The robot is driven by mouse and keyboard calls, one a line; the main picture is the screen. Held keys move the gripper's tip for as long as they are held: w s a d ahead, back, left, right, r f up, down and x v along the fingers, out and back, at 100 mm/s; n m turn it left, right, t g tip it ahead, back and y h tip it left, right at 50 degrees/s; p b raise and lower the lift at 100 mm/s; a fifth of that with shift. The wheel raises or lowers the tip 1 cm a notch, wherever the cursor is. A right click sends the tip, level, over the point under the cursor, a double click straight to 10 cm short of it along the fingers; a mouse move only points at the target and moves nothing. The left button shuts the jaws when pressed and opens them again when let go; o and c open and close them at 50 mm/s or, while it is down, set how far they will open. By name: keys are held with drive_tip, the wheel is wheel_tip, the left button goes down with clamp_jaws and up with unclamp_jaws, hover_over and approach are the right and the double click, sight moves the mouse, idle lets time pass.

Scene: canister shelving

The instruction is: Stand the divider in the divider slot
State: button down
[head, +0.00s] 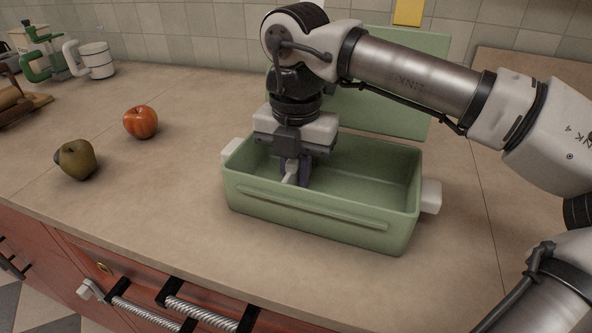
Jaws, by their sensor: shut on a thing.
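A light green open box (310,216) with white side latches stands on the counter. My gripper (295,172) points down into the left part of the box, with its dark fingertips below the rim level. It is shut on a small pale piece, seemingly the divider (291,179), of which only a short strip shows between the fingers. The fingers and the box's front wall hide the rest of it. I cannot tell whether its lower edge touches the box floor or sits in a slot; the divider slot itself is not visible.
The green lid (385,105) stands upright behind the box. A red apple (140,122) and a green fruit (76,160) lie to the left. A white mug (97,60) and a green-handled item (45,60) stand at the back left. The box's right half looks empty.

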drive_tip(key=shift+f, duration=0.25)
drive_tip(key=c, duration=1.6)
unclamp_jaws()
drive_tip(key=shift+o, duration=1.3)
